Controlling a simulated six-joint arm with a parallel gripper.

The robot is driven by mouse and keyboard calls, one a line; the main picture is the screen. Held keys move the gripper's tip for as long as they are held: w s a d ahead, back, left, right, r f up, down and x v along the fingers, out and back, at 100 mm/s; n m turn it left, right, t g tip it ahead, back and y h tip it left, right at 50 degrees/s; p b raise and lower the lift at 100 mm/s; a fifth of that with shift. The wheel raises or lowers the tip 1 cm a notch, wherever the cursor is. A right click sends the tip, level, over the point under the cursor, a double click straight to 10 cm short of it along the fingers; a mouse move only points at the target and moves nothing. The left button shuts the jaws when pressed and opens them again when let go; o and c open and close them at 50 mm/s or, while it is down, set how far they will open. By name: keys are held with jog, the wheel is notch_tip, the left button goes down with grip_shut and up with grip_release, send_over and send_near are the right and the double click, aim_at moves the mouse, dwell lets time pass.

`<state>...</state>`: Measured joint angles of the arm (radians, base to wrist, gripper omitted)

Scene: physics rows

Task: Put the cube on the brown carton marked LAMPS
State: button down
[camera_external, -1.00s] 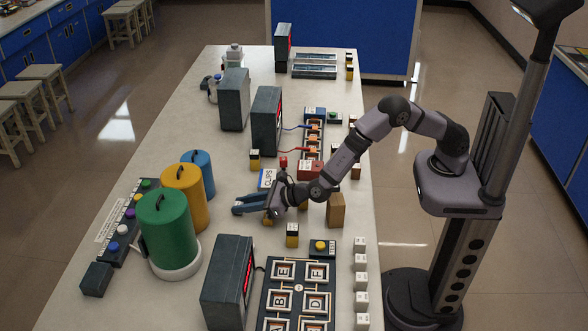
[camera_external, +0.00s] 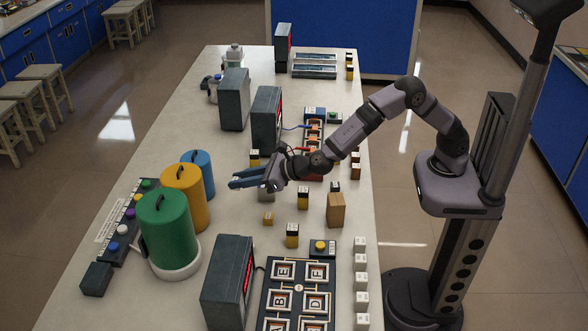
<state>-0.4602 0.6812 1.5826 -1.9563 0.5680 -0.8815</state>
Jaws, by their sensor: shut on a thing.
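My gripper (camera_external: 246,180) has dark blue fingers and points left, raised above the middle of the table. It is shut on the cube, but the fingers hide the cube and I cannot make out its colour. A brown carton (camera_external: 336,210) stands upright on the table, right of and nearer than the gripper. Its LAMPS mark cannot be read from here. A small tan block (camera_external: 268,218) lies on the table below the gripper, apart from it.
Black-and-yellow blocks (camera_external: 292,236) stand near the carton. Green (camera_external: 168,230), yellow (camera_external: 184,195) and blue canisters stand left of the gripper. A dark grey instrument (camera_external: 226,282) and a letter board (camera_external: 296,296) lie in front. White cubes (camera_external: 361,262) line the right edge.

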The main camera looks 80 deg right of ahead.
jog(key=s+a+r+n+y+p, duration=0.2)
jog(key=s+a+r+p, duration=0.25)
jog(key=a, duration=0.35)
jog(key=s+a+r+n+y+p, duration=0.1)
jog(key=s+a+r+p, duration=0.3)
jog(key=a, duration=0.4)
jog(key=s+a+r+n+y+p, duration=0.2)
jog(key=s+a+y+p, duration=0.1)
jog(key=s+a+p, duration=0.8)
jog(key=s+d+f+m+h, duration=0.1)
jog(key=s+d+f+h, duration=0.1)
jog(key=s+d, duration=0.65)
jog(key=s+d+r+m+h, duration=0.1)
jog(key=d+m+h, duration=0.6)
jog(key=d, duration=0.9)
jog(key=shift+s+g+h, duration=0.4)
jog(key=shift+h, duration=0.1)
jog(key=shift+d, duration=0.1)
